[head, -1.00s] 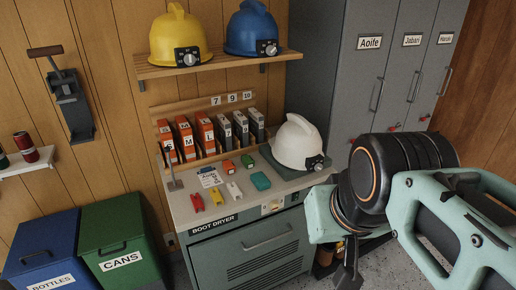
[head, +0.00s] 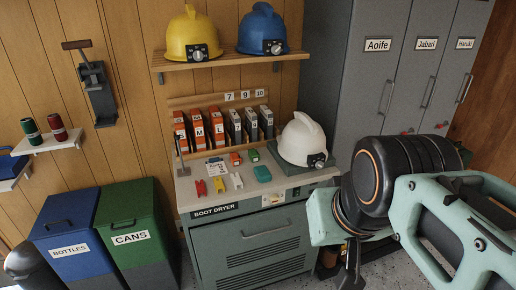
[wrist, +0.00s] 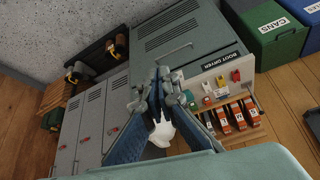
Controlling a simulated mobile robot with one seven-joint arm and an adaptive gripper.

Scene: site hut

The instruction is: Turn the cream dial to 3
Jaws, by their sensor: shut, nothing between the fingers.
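The cream dial appears as a small pale patch (head: 273,198) on the front upper edge of the green-grey boot dryer (head: 245,255), right of the BOOT DRYER label. It is too small for me to read its setting. My gripper (head: 348,275) hangs at the lower right of the head view, apart from the dryer and to the right of the dial. In the wrist view my gripper's fingers (wrist: 162,82) are shut and empty, with the dryer (wrist: 190,35) behind them. I cannot make out the dial there; the fingers may hide it.
A white helmet (head: 302,139), a teal block (head: 262,174) and small coloured items lie on the dryer top. Grey lockers (head: 345,90) stand behind at right. Blue (head: 62,225) and green (head: 132,215) bins stand left. Some floor shows right of the dryer.

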